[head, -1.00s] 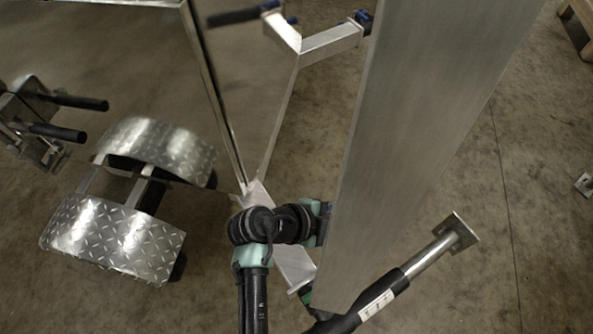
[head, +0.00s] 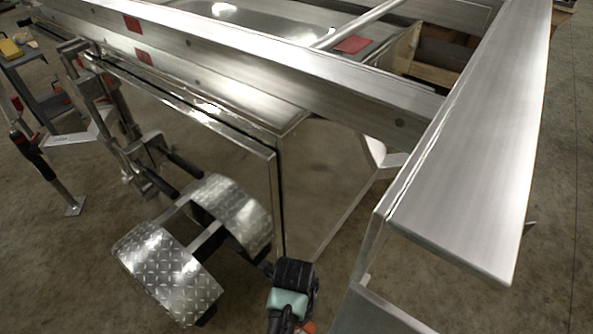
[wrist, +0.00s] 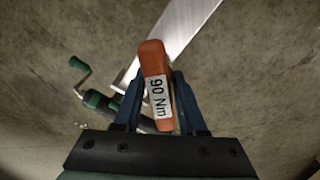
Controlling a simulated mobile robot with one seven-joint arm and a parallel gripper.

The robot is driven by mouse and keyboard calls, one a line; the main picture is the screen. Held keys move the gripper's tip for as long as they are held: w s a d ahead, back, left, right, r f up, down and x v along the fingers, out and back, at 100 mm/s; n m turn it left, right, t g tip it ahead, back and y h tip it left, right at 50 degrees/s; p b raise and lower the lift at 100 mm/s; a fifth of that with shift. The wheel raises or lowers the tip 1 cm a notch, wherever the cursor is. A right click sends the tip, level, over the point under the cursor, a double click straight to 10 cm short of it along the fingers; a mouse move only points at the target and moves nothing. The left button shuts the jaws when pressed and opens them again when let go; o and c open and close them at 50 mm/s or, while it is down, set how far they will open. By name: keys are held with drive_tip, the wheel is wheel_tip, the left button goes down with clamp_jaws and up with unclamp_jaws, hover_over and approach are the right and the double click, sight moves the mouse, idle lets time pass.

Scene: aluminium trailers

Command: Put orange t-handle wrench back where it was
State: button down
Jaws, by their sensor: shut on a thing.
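The orange t-handle wrench (wrist: 155,62) is in the wrist view, upright in the picture, with a white label reading "90 Nm". My gripper (wrist: 160,90) is shut on it, with one blue finger on each side. Only its orange part shows clearly; the rest is hidden by the gripper. In the head view a small bit of orange (head: 308,327) shows at the bottom edge beside my wrist. The place where the wrench was kept cannot be told from these frames.
A trailer's aluminium frame (head: 300,68) fills the top, with a broad beam (head: 470,150) at right. Tread-plate fenders (head: 170,275) stand left of my arm. The wrist view shows a metal bar (wrist: 180,30) and a green-handled crank (wrist: 98,100) below. Bare concrete lies between.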

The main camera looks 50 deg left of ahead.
wheel_tip(320, 180, down, 5)
drive_tip(key=shift+r+b, duration=0.2)
drive_tip(key=shift+b, duration=0.45)
drive_tip(key=shift+c, duration=2.3)
unclamp_jaws()
drive_tip(key=shift+r, duration=0.1)
wheel_tip(320, 180, up, 12)
drive_tip(key=p, duration=0.3)
drive_tip(key=shift+p, duration=0.3)
